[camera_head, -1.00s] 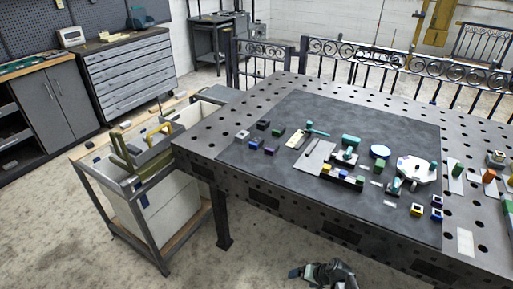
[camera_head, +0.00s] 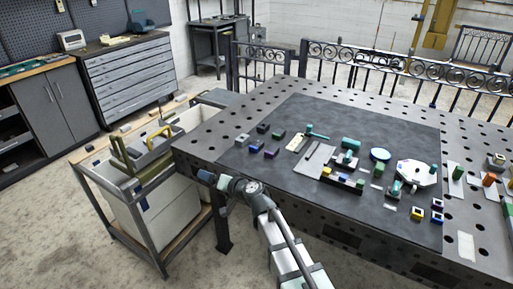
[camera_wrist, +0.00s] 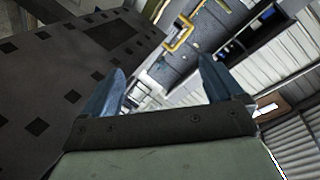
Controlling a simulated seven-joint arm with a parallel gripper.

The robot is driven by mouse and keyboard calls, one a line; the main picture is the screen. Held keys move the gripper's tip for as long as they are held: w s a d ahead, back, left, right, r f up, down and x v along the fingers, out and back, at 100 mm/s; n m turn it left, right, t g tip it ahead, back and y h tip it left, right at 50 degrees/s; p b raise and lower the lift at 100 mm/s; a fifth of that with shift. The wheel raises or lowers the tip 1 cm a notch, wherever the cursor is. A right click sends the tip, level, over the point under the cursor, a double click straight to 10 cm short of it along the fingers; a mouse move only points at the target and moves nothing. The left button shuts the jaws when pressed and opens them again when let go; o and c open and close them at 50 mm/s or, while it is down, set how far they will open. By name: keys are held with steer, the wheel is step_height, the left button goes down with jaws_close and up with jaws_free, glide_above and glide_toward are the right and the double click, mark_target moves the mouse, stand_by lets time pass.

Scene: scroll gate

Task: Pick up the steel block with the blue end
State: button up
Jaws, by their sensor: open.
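Several small blocks with coloured ends lie on the dark mat in the head view. A small block with a blue end (camera_head: 256,146) is in the left group, and a blue-purple one (camera_head: 271,153) lies close by. Blue also shows on small blocks at the mat's right, one of them here (camera_head: 437,204). I cannot tell for sure which is the steel block with the blue end. My gripper (camera_head: 213,180) is at the table's near left edge, apart from the blocks. In the wrist view my gripper (camera_wrist: 160,82) is open and empty, with no block between its fingers.
The perforated table (camera_head: 208,140) carries the dark mat (camera_head: 330,115). Fixtures, a grey plate (camera_head: 314,158) and teal parts fill the middle and right. The mat's back part is clear.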

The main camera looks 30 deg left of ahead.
steer(key=w+a+r+n+g, duration=0.2)
steer(key=a+r+n, duration=0.2)
steer(key=a, duration=0.2)
step_height(320, 180, up, 10)
steer(key=n+h, duration=0.7)
steer(key=h, duration=0.8)
glide_above(257, 144)
steer(key=shift+g, duration=0.3)
steer(key=f, duration=0.7)
steer(key=shift+s+a+f, duration=0.15)
steer(key=shift+a+f, duration=0.1)
steer(key=shift+f, duration=0.15)
steer(key=shift+d+f, duration=0.1)
steer(key=shift+f, duration=2.55)
steer(key=c, duration=1.5)
steer(key=shift+c, duration=0.3)
steer(key=shift+r, duration=0.1)
